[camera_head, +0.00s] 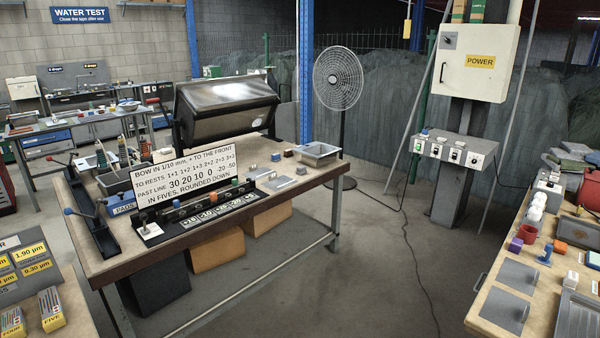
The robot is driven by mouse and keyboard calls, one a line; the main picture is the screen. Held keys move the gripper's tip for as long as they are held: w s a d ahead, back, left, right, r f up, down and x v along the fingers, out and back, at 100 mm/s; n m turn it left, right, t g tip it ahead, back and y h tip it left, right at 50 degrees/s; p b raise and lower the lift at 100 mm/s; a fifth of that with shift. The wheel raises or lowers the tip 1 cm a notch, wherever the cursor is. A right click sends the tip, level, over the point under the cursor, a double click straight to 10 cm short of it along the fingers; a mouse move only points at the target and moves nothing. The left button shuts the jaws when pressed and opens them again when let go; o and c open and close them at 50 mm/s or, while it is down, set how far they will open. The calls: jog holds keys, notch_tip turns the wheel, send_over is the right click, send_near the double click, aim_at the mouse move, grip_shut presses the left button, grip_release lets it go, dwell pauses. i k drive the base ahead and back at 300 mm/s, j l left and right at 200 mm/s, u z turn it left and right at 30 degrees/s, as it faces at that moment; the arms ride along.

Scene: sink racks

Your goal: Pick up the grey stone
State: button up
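I cannot tell for certain which thing is the grey stone. On the middle workbench several small blocks lie right of the sign: a grey one (253,167), a dark reddish one (276,157), a blue one (288,153) and a pale grey one (301,170). Flat grey plates (278,183) lie in front of them. Grey-green lumps (575,152) are heaped at the far right, too small to make out. My gripper is not in view.
The workbench (330,176) carries a lettered sign (182,168), a metal tray (319,150) and a dark hooded machine (226,108). A fan (338,80) stands behind it. A second bench (484,306) is at right. The floor (400,270) between is clear except for a cable.

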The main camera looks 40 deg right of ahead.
aim_at(301, 170)
jog(key=z, duration=1.65)
